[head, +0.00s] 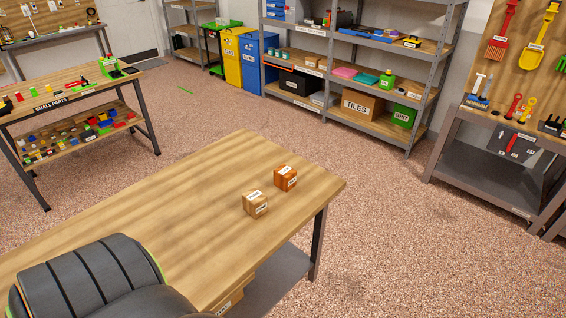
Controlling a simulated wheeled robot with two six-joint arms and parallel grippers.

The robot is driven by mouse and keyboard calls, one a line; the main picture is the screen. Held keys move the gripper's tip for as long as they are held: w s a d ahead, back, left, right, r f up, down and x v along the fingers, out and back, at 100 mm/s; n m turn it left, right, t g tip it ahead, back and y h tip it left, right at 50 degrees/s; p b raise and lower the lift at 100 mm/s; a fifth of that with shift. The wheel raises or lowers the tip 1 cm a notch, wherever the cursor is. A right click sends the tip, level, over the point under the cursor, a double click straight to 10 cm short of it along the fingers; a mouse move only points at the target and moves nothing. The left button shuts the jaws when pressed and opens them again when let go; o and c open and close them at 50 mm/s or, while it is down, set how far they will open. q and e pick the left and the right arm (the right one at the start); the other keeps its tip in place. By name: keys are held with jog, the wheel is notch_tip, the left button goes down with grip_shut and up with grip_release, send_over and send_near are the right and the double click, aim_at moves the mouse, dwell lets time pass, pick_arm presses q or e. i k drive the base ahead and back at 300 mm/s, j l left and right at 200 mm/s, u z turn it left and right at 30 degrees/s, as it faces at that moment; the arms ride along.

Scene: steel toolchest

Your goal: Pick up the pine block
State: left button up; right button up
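Two small labelled wooden cubes stand close together near the far right corner of the wooden table. The paler tan cube (255,204) looks like the pine block; its label is too small to read for sure. The other cube (286,177) is a redder orange-brown, stands just behind and to the right, and also has white labels. A narrow gap of table seems to lie between them. Neither of my grippers is in view, and nothing touches the cubes from above.
The wooden table top (180,215) is clear around the cubes. A black ribbed shape covers its near left part; I cannot tell whether it is mine. A small-parts bench (62,97) stands left, steel shelving (415,120) behind, a tool bench (490,170) right. Speckled floor lies open between.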

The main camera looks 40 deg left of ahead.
aim_at(255, 202)
jog(key=i, duration=1.7)
jog(key=i+u, duration=0.35)
jog(key=i+l+u, duration=0.15)
jog(key=u, duration=0.15)
jog(key=i+l+u, duration=0.2)
jog(key=i+u, duration=0.15)
jog(key=u, duration=1.9)
